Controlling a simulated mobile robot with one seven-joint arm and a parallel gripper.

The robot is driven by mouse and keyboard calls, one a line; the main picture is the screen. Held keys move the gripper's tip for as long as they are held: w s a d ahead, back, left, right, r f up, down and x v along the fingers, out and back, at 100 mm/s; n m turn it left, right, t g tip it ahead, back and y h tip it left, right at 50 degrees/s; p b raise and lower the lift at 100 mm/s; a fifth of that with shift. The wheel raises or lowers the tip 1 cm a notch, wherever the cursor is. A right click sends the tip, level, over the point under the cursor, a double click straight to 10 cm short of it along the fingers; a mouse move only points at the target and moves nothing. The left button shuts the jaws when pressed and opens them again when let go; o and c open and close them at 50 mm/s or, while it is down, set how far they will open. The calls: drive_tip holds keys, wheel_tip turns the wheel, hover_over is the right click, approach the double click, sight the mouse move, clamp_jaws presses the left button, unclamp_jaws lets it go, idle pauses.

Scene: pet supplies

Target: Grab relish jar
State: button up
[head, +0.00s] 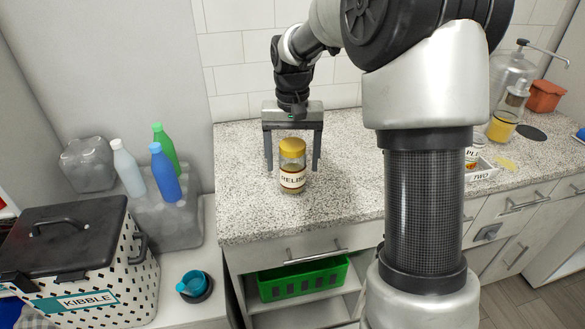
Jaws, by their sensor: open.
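The relish jar (292,171) stands upright on the speckled countertop (245,200) in the head view. It is a glass jar with a yellow lid and a white label reading "RELISH", partly cut off by its curve. My gripper (293,166) points down over the jar with its fingers spread. One finger is to the left of the jar and one to the right, with a visible gap on each side. The jar's lid is below the gripper's palm. Whether the fingers are level with the jar in depth is hard to tell from this single view.
A kibble bin (75,265) and several bottles, one of them blue (165,175), stand at the left. A green basket (303,279) sits on a shelf below the counter. A white tray (482,172) is partly behind my arm. The counter around the jar is clear.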

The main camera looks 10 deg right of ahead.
drive_tip(key=shift+r, duration=0.1)
drive_tip(key=c, duration=1.5)
